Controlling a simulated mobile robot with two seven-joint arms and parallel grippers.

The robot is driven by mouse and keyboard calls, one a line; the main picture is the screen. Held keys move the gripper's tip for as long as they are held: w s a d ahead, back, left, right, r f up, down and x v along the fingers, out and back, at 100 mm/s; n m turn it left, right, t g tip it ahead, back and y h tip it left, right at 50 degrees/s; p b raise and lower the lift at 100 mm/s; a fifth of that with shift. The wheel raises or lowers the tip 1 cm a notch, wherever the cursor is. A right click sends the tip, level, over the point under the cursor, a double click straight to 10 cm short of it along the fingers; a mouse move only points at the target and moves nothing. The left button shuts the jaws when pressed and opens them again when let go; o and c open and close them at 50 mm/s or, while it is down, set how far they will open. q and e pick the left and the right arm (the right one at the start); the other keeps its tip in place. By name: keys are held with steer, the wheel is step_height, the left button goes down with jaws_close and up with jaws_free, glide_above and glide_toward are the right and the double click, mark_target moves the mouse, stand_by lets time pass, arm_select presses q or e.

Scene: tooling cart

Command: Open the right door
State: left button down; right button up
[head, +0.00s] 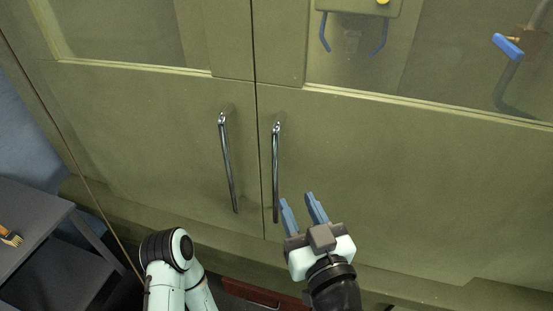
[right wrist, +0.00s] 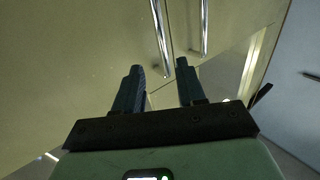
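The right door (head: 400,170) of the olive-green cabinet looks shut, level with the left door (head: 140,130) along a thin seam. Its upright metal bar handle (head: 275,175) is just right of the seam. My right gripper (head: 298,198) is open and empty, just right of this handle's lower end in the head view. In the right wrist view, the handle (right wrist: 161,38) shows beyond the gap between the open fingers (right wrist: 158,67); I see no contact. My left gripper is out of view; only part of my left arm shows at the bottom.
The left door has a matching bar handle (head: 228,165); both handles are close together. Both doors have windows above; a blue-handled tool (head: 508,46) shows through the right one. A dark table (head: 35,215) stands at the left. A reddish drawer (head: 262,295) is low in front.

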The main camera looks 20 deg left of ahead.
mark_target(277, 164)
steer(key=x, duration=1.3)
steer(key=shift+a, duration=0.1)
jaws_close()
